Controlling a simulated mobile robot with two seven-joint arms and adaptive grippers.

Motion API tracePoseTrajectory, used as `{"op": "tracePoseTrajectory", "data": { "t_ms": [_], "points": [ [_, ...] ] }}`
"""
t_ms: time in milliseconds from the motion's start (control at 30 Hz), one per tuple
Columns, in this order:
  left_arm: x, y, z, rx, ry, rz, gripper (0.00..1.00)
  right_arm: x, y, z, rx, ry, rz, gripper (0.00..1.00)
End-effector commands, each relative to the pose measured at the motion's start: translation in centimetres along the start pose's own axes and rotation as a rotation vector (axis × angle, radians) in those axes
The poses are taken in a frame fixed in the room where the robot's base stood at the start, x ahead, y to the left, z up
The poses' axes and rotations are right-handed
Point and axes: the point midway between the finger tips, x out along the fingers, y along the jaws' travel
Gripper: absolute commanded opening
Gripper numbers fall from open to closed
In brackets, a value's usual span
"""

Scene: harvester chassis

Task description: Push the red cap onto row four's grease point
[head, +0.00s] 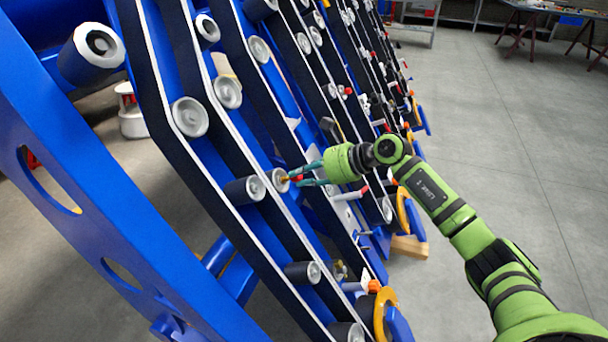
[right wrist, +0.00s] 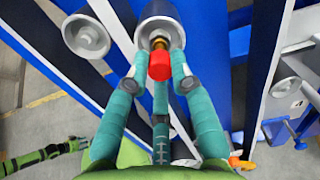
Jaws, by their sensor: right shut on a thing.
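My right gripper (head: 297,176) has its teal fingers closed around a small red cap (head: 298,178) in the head view. In the right wrist view the red cap (right wrist: 160,66) sits between the fingertips of the right gripper (right wrist: 159,72). Just beyond it, in line with it, a brass grease point (right wrist: 160,44) stands out from the grey end of a roller (right wrist: 153,30). The brass tip also shows in the head view (head: 284,179). The cap seems to be at or touching this tip; I cannot tell how far on it sits.
Blue chassis bars (head: 75,180) and black belt rows with grey rollers (head: 190,117) surround the fingers closely. Other red caps or fittings show along the rows. Orange-yellow parts (head: 384,310) stand at the right edge. Grey floor is free at the right.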

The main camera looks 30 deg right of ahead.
Motion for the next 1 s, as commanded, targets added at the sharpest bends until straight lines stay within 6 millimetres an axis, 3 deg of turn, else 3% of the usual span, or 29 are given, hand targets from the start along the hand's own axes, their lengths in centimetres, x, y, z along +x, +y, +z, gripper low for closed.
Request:
{"op": "tracePoseTrajectory", "data": {
  "t_ms": [1000],
  "points": [
    [0.8, 0.0, 0.1, 0.0, -0.001, 0.0, 0.56, 2.1, 0.0, 0.0, 0.001, 0.0, 0.001, 0.11]
  ]
}}
